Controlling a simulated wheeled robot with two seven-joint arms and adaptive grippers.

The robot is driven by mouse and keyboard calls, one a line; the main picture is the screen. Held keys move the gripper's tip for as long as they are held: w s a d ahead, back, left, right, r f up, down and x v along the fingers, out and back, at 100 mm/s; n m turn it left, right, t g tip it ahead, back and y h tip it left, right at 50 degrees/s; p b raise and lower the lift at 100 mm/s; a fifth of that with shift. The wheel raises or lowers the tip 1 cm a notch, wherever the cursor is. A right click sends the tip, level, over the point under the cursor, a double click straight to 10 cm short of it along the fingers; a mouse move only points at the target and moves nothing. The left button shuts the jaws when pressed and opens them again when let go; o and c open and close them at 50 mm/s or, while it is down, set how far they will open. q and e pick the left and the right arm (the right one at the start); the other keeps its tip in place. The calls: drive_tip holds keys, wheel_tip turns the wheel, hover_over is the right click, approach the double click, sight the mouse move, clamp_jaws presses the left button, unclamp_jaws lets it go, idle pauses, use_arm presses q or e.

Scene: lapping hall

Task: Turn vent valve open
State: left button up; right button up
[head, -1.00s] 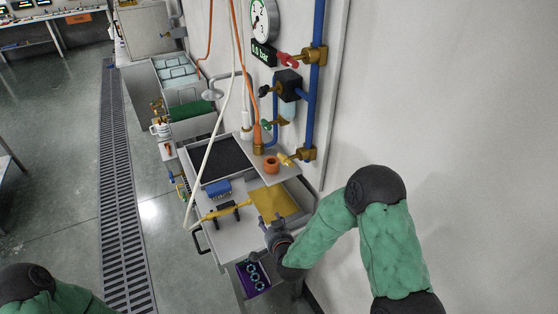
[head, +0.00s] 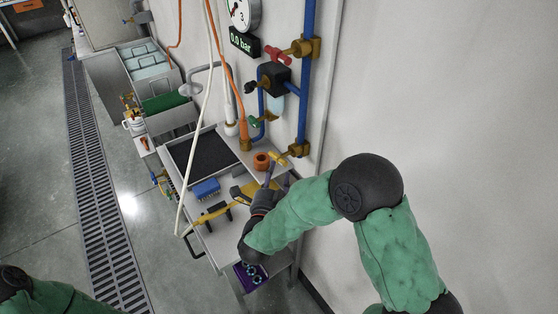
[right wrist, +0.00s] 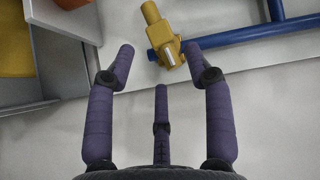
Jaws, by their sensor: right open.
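My right gripper (head: 277,178) is open and empty, below the valve and above the cart. Its spread fingers (right wrist: 160,52) show in the right wrist view, apart from the valve. My left gripper is out of view.
A red-handled valve (head: 277,55) and a green-handled valve (head: 256,122) are higher on the piping. A gauge (head: 243,12) hangs above a display (head: 244,42) reading 0.0 bar.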

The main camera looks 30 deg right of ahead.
sight(280, 161)
drive_tip(key=x, duration=0.6)
drive_tip(key=shift+w+d, duration=0.15)
drive_tip(key=shift+w, duration=0.05)
clamp_jaws()
